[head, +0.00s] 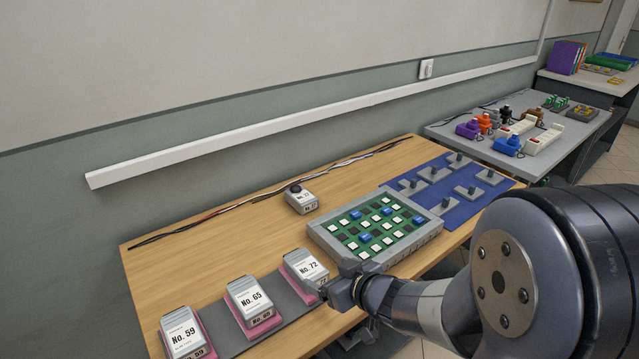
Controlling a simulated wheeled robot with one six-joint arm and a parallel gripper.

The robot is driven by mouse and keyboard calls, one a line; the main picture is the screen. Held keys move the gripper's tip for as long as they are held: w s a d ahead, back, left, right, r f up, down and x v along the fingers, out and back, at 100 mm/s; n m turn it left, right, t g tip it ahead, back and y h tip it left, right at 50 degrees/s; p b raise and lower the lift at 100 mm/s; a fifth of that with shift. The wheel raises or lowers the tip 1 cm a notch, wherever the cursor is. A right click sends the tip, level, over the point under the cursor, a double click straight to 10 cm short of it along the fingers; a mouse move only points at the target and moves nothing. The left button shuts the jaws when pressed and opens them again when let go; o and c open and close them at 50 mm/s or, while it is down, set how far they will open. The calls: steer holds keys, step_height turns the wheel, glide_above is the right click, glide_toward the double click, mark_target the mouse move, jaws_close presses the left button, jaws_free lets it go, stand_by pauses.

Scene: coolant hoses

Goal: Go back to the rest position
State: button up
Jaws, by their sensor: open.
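My gripper (331,291) is open at the front edge of the wooden table, right beside the block labelled No. 72 (306,268). The gap between its fingers is hard to make out, and I cannot tell whether it touches the block. My arm reaches in from the lower right and covers part of the table's front edge. The No. 72 block sits in a pink holder on a grey strip (284,316). Blocks No. 65 (252,299) and No. 59 (184,334) stand in line to its left.
A grey tray (424,244) with green, white and blue squares lies right behind my gripper. A small labelled device with a black knob (301,200) stands behind. A blue mat (463,212) holds several grey pegged plates. A grey table (575,135) stands farther right. The wooden table's left (190,265) is clear.

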mark_target(306, 266)
steer(key=b+x, duration=0.1)
steer(key=x, duration=0.2)
steer(key=b+x, duration=0.1)
steer(key=x, duration=0.3)
steer(key=b+x, duration=0.1)
steer(key=x, duration=0.3)
steer(key=shift+s+f, duration=0.1)
steer(key=shift+f, duration=0.25)
step_height(306, 266, up, 3)
steer(key=shift+r+p, duration=0.25)
steer(key=shift+p, duration=0.7)
steer(key=shift+r, duration=0.5)
steer(key=shift+s, duration=0.1)
steer(key=shift+f, duration=0.15)
